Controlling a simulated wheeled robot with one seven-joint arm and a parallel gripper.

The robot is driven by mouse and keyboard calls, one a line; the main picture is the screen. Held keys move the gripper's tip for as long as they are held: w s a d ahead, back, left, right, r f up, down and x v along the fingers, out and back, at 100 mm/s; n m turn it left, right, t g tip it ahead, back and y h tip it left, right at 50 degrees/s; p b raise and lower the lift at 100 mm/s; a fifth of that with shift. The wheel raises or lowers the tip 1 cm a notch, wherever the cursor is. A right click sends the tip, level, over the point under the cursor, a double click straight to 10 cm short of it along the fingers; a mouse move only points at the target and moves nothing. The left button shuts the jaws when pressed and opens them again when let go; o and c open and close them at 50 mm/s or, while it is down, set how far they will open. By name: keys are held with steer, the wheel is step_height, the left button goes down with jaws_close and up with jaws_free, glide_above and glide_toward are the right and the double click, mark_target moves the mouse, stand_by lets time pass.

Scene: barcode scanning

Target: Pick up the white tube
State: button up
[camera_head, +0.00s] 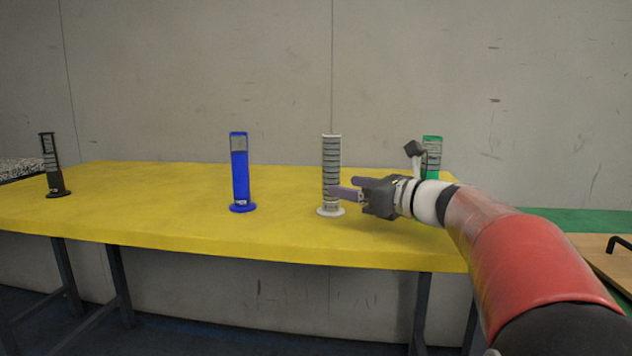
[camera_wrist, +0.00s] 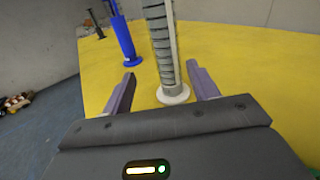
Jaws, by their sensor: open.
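The white tube (camera_head: 331,165) stands upright on its round base on the yellow table, with dark graduation marks up its side. My gripper (camera_head: 345,196) is just to the right of its lower part in the head view, with the fingers pointing left. In the wrist view the white tube (camera_wrist: 161,45) rises beyond and between the two open fingers of my gripper (camera_wrist: 163,82). Its round base (camera_wrist: 173,94) shows between the fingertips. The gripper is open and holds nothing. I cannot tell if a finger touches the tube.
A blue tube (camera_head: 239,172) stands to the left and a black tube (camera_head: 52,165) at the far left. A green tube (camera_head: 432,157) is partly hidden behind my arm. The yellow table (camera_head: 140,205) is clear between the tubes. A wooden board (camera_head: 603,256) is at the right.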

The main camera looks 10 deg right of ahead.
mark_target(324, 175)
steer(key=shift+w+d+r+m+t, duration=0.2)
steer(key=shift+w+m+t, duration=0.1)
steer(key=shift+w, duration=0.25)
steer(key=shift+w+a, duration=0.25)
steer(key=shift+w, duration=0.1)
steer(key=x, duration=0.6)
steer(key=shift+w+a+r, duration=0.1)
steer(key=shift+w+a, duration=0.15)
steer(key=shift+w, duration=0.1)
steer(key=shift+c, duration=0.5)
jaws_close()
